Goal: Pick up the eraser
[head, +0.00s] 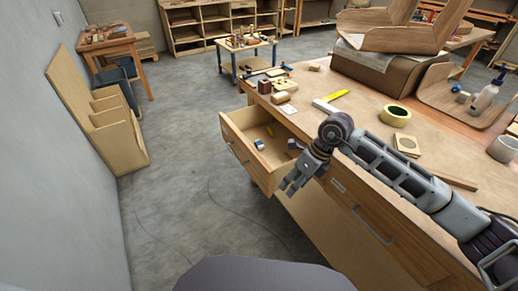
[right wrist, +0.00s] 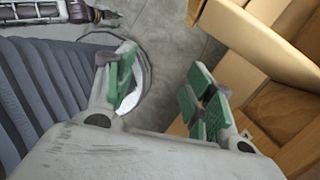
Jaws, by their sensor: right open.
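A small blue-and-white block that looks like the eraser (head: 259,144) lies inside the open wooden drawer (head: 232,141) in the head view, near the drawer's front. My right gripper (head: 290,186) is just outside the drawer, to the right of and below the eraser in the picture, apart from it. Its fingers point down and to the left. In the right wrist view the green-padded fingers (right wrist: 165,92) are spread with nothing between them. The eraser cannot be made out in that view. My left gripper does not show.
The workbench (head: 365,112) holds a tape roll (head: 395,115), a yellow-handled tool (head: 335,97), wooden blocks (head: 281,97) and bent wood pieces. The drawer's walls stand around the eraser. The drawer also shows in the right wrist view (right wrist: 235,42). Concrete floor (head: 180,190) left of it is clear.

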